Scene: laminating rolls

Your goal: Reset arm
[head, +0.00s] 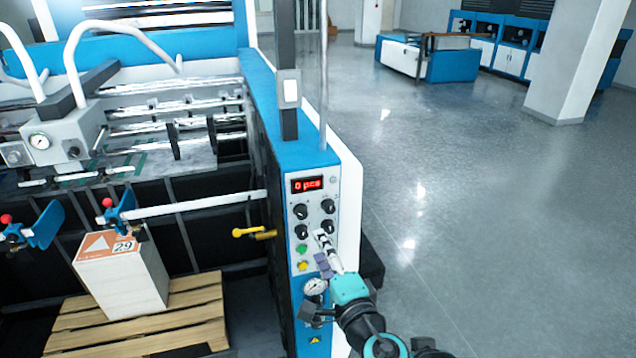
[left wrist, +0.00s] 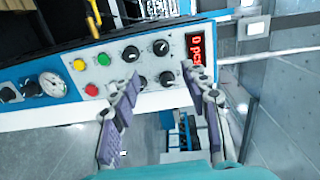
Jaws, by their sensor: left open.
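My left gripper (head: 322,250) is in front of the control panel on the blue and white machine (head: 262,95). In the left wrist view its two fingers (left wrist: 160,76) are spread apart with nothing between them, pointing at the panel (left wrist: 140,88). The panel carries a red display reading "0 pcs" (head: 307,184), several black knobs (head: 301,212), a green button (head: 302,248) and a yellow button (head: 303,266). A red button (left wrist: 91,90) shows in the left wrist view. Whether a finger touches the panel is unclear. My right gripper is out of view.
A pressure gauge (head: 315,286) sits low on the panel, near my gripper. A yellow handle (head: 252,232) sticks out left of it. A white stack labelled 29 (head: 122,285) stands on a wooden pallet (head: 190,325). Open grey floor (head: 450,200) lies to the right.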

